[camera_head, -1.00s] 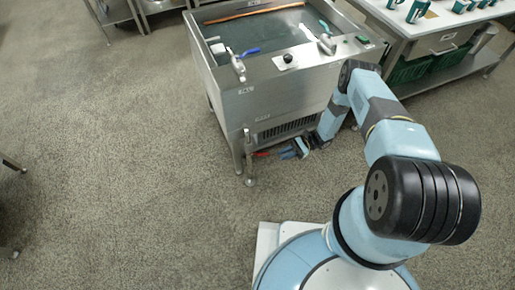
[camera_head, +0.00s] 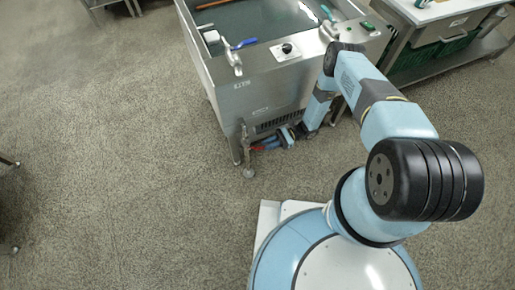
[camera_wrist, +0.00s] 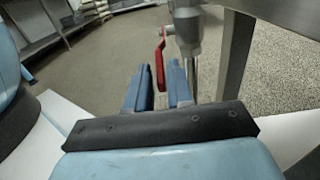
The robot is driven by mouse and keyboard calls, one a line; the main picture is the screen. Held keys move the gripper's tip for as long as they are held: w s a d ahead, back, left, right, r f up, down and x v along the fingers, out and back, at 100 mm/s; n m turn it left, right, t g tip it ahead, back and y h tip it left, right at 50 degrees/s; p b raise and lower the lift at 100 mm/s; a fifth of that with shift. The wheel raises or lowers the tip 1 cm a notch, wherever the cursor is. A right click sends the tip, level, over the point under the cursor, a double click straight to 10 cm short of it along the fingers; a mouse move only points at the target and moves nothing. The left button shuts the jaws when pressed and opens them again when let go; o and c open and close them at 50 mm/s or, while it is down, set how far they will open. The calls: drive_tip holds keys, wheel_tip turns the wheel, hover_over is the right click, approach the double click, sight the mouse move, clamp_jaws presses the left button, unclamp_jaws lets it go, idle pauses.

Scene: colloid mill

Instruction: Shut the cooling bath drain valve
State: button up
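The cooling bath (camera_head: 245,100) is a steel tank on legs. Its drain valve (camera_wrist: 187,28) is a grey metal body on a vertical pipe, with a red lever (camera_wrist: 160,62). In the head view the red lever (camera_head: 257,148) shows low at the bath's front left corner. My gripper (camera_wrist: 160,80) is open, its two blue fingers apart. The lever's end appears in the gap between the fingertips, nearer the left one in the wrist view; I cannot tell if either touches. In the head view my gripper (camera_head: 276,142) is low beside the bath's front.
A bath leg (camera_wrist: 236,55) stands close right of the valve. A blue-handled tap (camera_head: 235,58) and a black knob (camera_head: 287,48) are on the bath's top. A worktable (camera_head: 430,12) stands at the right.

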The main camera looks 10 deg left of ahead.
sight(262, 147)
drive_tip(key=x, duration=0.6)
drive_tip(key=shift+c, duration=0.4)
clamp_jaws()
drive_tip(key=shift+w, duration=0.1)
